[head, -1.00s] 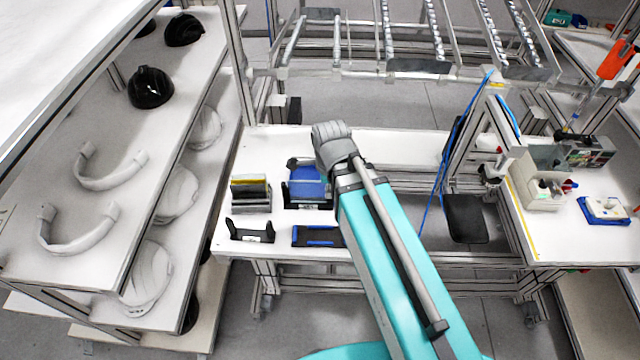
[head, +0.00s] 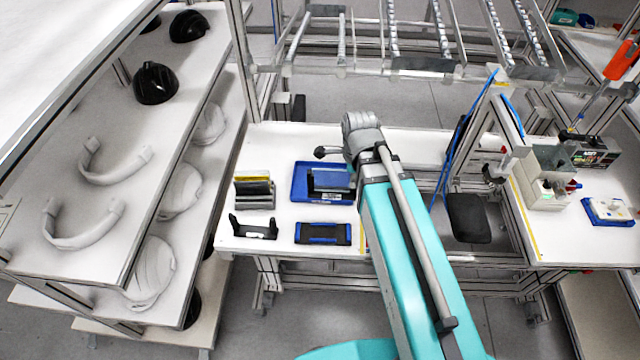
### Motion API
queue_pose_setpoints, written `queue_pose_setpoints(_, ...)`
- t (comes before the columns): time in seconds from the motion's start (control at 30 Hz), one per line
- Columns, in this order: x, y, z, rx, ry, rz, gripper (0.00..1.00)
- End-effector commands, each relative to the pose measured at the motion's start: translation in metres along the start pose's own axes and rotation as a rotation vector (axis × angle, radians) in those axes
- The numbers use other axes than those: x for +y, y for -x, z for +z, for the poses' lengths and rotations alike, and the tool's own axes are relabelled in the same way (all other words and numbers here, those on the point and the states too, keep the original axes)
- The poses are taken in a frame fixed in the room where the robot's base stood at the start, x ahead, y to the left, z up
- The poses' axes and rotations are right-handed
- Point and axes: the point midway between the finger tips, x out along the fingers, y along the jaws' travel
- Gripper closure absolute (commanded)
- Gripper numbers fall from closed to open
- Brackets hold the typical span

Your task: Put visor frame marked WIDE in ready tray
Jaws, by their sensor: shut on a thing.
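A black visor frame (head: 331,196) with a small white label shows over the blue tray (head: 299,184), with a grey-blue panel in its opening. The label is too small to read. My gripper (head: 343,160) is shut on this frame; its fingers are mostly hidden by my wrist. I cannot tell whether the frame touches the tray. A second black U-shaped frame (head: 254,231) with a white label lies on the table at the left front.
A grey stack with a yellow strip (head: 253,188) stands left of the tray. A black and blue flat tray (head: 323,233) lies at the front edge. Shelves with black and white helmet shells (head: 155,84) stand at left. The table's back strip (head: 280,140) is clear.

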Motion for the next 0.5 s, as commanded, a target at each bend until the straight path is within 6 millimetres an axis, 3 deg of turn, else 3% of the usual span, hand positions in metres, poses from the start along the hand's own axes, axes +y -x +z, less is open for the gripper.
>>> queue_pose_setpoints(0.5, -0.0059, -0.0024, -0.0017, 0.000, -0.001, 0.000, 1.00)
